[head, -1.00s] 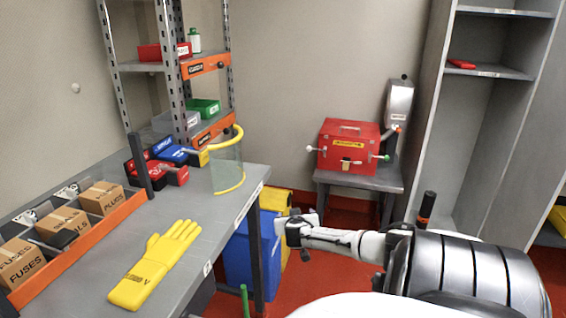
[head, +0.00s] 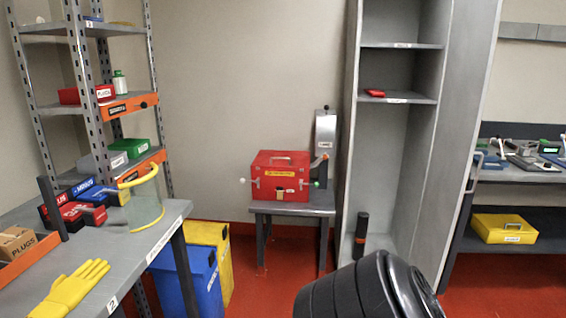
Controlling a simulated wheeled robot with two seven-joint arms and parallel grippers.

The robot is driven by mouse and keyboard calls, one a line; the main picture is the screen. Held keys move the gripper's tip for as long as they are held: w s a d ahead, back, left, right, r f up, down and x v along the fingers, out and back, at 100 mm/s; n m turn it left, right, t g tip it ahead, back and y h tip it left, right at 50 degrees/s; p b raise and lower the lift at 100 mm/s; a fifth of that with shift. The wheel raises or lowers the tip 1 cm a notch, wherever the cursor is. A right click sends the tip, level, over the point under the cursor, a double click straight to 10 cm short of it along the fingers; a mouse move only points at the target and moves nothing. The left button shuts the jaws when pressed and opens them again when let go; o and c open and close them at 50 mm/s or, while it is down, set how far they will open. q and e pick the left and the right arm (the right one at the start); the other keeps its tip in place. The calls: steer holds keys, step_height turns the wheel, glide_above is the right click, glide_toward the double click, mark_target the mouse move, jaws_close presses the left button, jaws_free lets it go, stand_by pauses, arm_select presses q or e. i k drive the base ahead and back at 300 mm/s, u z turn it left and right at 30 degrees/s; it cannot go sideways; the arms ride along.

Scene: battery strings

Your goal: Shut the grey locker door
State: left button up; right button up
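The grey locker (head: 351,150) stands tall against the back wall, right of the middle, with its front open. Its grey door (head: 452,150) stands swung out on the right side, showing as a tall panel. Inside are shelves, with a small red item (head: 374,93) on one shelf. A dark upright cylinder (head: 360,236) stands at the locker's bottom. Neither of my grippers shows. A dark rounded part of my own arm at the bottom centre-right hides the floor in front of the locker.
A red box (head: 281,180) sits on a small grey table (head: 300,209) left of the locker. A workbench (head: 150,229) with a yellow glove (head: 72,287) is at left, with blue (head: 195,280) and yellow bins (head: 221,245). Right of the door are shelves with a yellow case (head: 503,229).

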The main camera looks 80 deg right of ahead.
mark_target(475, 24)
steer(key=u, duration=1.2)
steer(key=k, duration=2.85)
steer(key=z, duration=5.55)
steer(key=i, duration=0.65)
steer(key=u, duration=1.1)
